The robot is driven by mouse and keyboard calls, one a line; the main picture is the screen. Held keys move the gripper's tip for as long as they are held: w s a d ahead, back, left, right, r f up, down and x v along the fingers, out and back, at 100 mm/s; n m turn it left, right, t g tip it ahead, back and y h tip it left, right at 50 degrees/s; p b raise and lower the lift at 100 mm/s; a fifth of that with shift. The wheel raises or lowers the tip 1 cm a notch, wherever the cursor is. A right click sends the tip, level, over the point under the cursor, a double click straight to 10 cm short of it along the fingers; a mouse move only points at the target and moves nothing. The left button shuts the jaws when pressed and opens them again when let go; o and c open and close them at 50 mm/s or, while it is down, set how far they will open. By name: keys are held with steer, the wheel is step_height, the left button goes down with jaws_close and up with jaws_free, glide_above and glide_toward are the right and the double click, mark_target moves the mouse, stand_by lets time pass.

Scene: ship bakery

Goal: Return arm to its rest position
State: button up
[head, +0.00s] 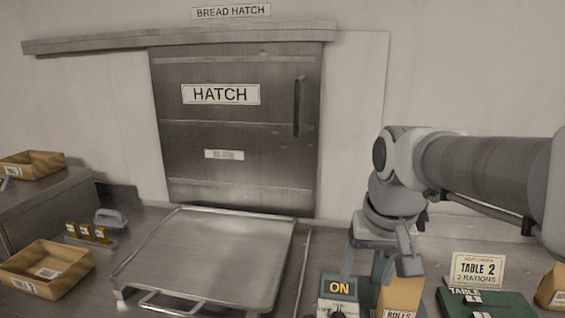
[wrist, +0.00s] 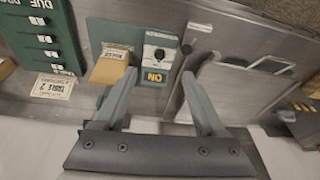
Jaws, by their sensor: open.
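My arm reaches in from the right in the head view, with my gripper (head: 365,270) pointing down over the counter. Its two fingers are spread with nothing between them. The wrist view shows the same open gripper (wrist: 158,82). Beyond the fingertips is a control box with a dark knob and a yellow ON label (wrist: 153,78). A tan ROLLS box (wrist: 110,68) stands beside it, close to one finger in the picture. In the head view the gripper partly hides the ON box (head: 339,288) and the ROLLS box (head: 402,292). I cannot tell whether a finger touches either.
A metal tray (head: 205,255) lies before the closed hatch (head: 235,150). Cardboard trays (head: 45,270), a brush (head: 110,219) and small yellow cards (head: 88,233) are at left. A TABLE 2 sign (head: 478,270) and green board (head: 490,303) are at right. Space above the counter is open.

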steer(key=s+f+n+t, duration=0.1)
steer(key=s+f+t, duration=0.1)
steer(key=s, duration=0.8)
steer(key=shift+s+t, duration=0.35)
steer(key=shift+t, duration=0.05)
steer(key=shift+c, duration=0.3)
